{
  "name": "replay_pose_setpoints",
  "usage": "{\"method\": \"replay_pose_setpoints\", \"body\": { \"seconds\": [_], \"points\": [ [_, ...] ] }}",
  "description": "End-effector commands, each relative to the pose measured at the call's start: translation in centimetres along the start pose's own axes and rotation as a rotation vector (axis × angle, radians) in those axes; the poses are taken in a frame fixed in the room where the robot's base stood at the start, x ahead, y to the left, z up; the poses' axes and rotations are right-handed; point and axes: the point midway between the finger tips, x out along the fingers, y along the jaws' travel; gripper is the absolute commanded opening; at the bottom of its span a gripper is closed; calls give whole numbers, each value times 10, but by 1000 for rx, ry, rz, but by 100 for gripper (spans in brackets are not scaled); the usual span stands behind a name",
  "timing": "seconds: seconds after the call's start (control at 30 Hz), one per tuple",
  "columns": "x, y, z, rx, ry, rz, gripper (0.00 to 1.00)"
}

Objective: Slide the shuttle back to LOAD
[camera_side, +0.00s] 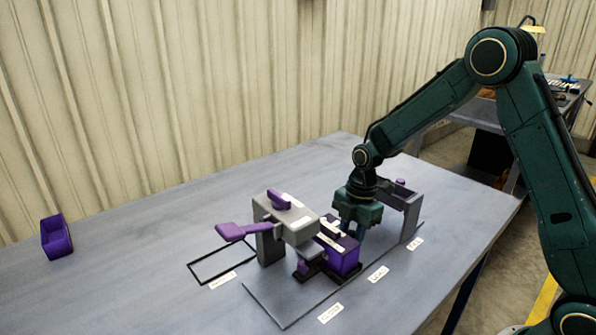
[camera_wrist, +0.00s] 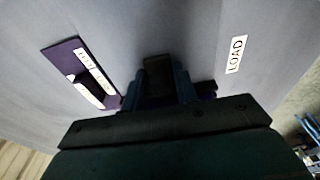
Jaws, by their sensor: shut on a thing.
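The shuttle appears to be the purple block (camera_side: 345,262) on a dark base beside the grey grader body, in the side view. My gripper (camera_side: 352,232) points down right behind this block, its fingers partly hidden by it.
The grey grader body (camera_side: 270,245) carries a purple lever (camera_side: 236,231) and a purple top knob (camera_side: 278,198). A grey upright (camera_side: 409,215) stands right of my gripper. An empty black outline (camera_side: 215,262) and a purple bin (camera_side: 56,238) are left. The front table is clear.

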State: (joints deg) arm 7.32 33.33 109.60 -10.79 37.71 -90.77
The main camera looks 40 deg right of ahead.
Motion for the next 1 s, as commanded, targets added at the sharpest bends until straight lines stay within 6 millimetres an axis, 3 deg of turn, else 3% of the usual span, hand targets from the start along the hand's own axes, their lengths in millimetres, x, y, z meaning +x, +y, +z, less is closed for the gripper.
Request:
{"method": "replay_pose_setpoints", "body": {
  "seconds": [1.0],
  "points": [
    [-6,1,44,2,-1,2,14]
  ]
}}
